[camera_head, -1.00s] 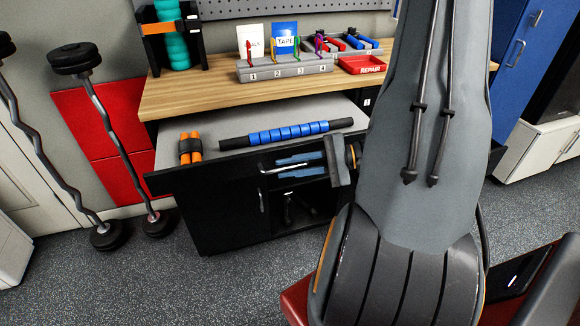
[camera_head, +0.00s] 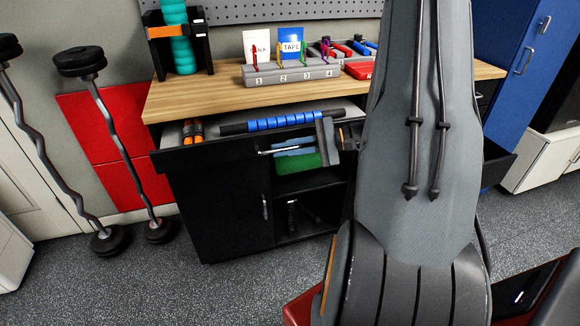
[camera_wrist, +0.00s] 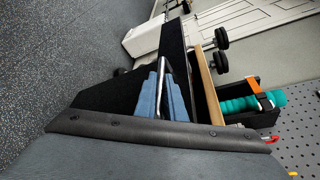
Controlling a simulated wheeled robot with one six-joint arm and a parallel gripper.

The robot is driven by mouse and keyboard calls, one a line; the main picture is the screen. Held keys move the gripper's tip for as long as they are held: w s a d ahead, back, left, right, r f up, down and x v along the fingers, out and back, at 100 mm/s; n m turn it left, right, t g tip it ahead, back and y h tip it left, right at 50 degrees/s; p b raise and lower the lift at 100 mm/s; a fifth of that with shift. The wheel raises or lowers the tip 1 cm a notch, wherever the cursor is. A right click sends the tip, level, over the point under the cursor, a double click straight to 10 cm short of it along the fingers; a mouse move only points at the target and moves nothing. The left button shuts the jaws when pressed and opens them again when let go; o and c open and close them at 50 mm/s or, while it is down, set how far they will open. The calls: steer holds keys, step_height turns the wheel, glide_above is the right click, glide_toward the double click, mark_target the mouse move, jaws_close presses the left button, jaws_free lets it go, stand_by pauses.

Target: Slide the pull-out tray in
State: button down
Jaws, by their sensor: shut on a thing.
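The pull-out tray (camera_head: 215,153) is a black-fronted drawer under the wooden worktop. It stands out only a short way, and a narrow strip of its pale inside shows. A blue-and-black roller stick (camera_head: 282,122) and orange-and-black grips (camera_head: 192,131) lie in it, the grips partly hidden by the worktop and tray front. My gripper (camera_head: 285,148) is at the tray's front, its blue fingers shut on the silver handle (camera_head: 268,152). In the wrist view the blue fingers (camera_wrist: 160,97) flank the silver handle bar (camera_wrist: 164,76). My arm hides the tray's right end.
The worktop (camera_head: 195,98) carries a numbered grey rack (camera_head: 290,72), a red tray (camera_head: 358,70) and a turquoise roller (camera_head: 181,40) in a black holder. An open shelf and cabinet door (camera_head: 225,215) are below. Curl bars (camera_head: 110,130) stand left. Floor in front is clear.

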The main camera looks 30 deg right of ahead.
mark_target(274, 128)
steer(key=w+d+b, duration=0.1)
steer(key=w, duration=0.2)
steer(key=w+d+b, duration=0.1)
steer(key=w, duration=0.3)
steer(key=w+d+b, duration=0.1)
steer(key=w, duration=0.3)
steer(key=shift+w+d, duration=0.15)
steer(key=shift+w, duration=0.05)
steer(key=c, duration=2.1)
jaws_free()
steer(key=shift+s+d, duration=0.1)
steer(key=shift+d, duration=0.05)
steer(key=b+v, duration=0.1)
steer(key=v, duration=0.6)
steer(key=shift+s+d+r, duration=0.1)
steer(key=shift+s+d, duration=0.1)
steer(key=shift+c, duration=0.5)
